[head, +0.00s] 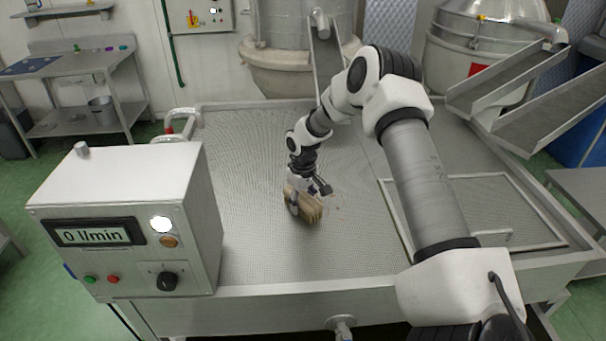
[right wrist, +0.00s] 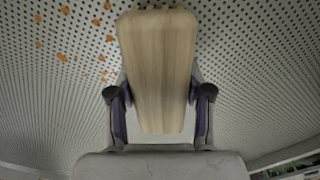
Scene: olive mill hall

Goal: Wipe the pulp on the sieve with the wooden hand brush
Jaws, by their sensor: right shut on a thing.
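The wooden hand brush (head: 305,207) is in my right gripper (head: 308,193), over the middle of the perforated metal sieve (head: 247,190). In the right wrist view, the pale wooden back of the brush (right wrist: 157,70) lies between the two fingers of the right gripper (right wrist: 160,100), which are shut on it. Orange pulp specks (right wrist: 62,57) lie scattered on the sieve (right wrist: 250,60) to the left of the brush. In the head view the pulp is too small to make out clearly. Whether the bristles touch the sieve I cannot tell. My left gripper is not in view.
A control box (head: 130,215) reading 0 l/min stands at the sieve's left front corner. A framed screen panel (head: 480,215) lies at the right. A metal chute (head: 326,60) comes down at the back. The left part of the sieve is clear.

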